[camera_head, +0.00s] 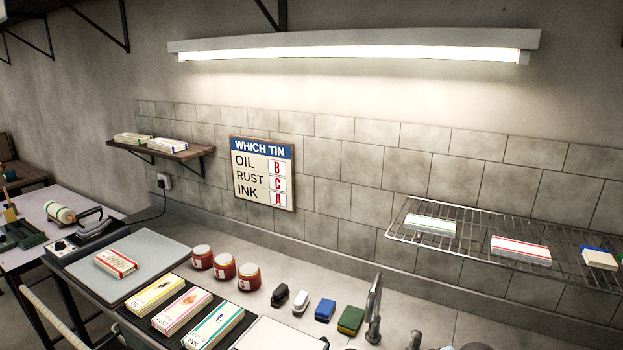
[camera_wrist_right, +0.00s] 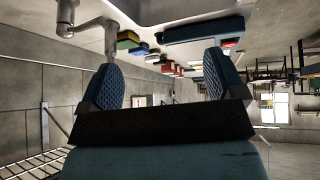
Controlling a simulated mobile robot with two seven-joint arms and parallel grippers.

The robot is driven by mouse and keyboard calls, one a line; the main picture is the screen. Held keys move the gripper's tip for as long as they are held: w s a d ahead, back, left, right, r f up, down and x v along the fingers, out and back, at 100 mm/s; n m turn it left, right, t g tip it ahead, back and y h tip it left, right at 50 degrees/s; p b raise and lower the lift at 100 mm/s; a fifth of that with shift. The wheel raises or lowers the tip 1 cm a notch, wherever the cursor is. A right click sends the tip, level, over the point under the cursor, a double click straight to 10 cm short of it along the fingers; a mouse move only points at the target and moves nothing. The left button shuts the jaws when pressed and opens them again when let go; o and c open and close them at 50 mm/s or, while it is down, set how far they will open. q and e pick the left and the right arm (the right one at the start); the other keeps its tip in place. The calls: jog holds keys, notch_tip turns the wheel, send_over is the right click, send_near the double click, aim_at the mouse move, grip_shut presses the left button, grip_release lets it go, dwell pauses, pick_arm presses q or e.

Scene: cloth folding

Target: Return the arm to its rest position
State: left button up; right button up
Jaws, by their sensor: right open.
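My right gripper (camera_wrist_right: 161,72) shows in the right wrist view, with its two blue padded fingers spread wide apart. Nothing is between the fingers. The wrist picture is upside down, with the counter along the top and the wire rack (camera_wrist_right: 42,150) at lower left. The gripper hangs clear, touching nothing that I can see. Neither gripper shows in the head view, and my left gripper is in neither view.
A white pack with red stripes (camera_head: 116,263) lies on a grey board (camera_head: 160,256). Labelled packs (camera_head: 182,310) lie in front of three red tins (camera_head: 225,267). Small coloured blocks (camera_head: 325,310) and a tap (camera_head: 374,310) stand rightward. The wall rack (camera_head: 470,236) holds several packs.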

jog(key=s+a+f+m+t, duration=0.1)
jog(key=s+f, duration=0.2)
jog(key=s, duration=0.1)
jog(key=s+a+f+m+t, duration=0.1)
jog(key=s+f, duration=0.2)
jog(key=s, duration=0.1)
jog(key=s+a+f+m+t, duration=0.1)
jog(key=s+a+f, duration=0.1)
jog(key=s+f, duration=0.1)
jog(key=shift+s+a+f+m, duration=0.1)
jog(key=shift+s+f+m, duration=0.05)
jog(key=shift+s+m, duration=0.25)
jog(key=s+f+m+t, duration=0.1)
jog(key=s, duration=0.5)
jog(key=s+d+f+m+t+h, duration=0.1)
jog(key=s+f, duration=0.1)
jog(key=s, duration=0.4)
jog(key=shift+s+d+f+m+t, duration=0.25)
jog(key=shift+s+m+t, duration=0.05)
jog(key=shift+s+m, duration=0.1)
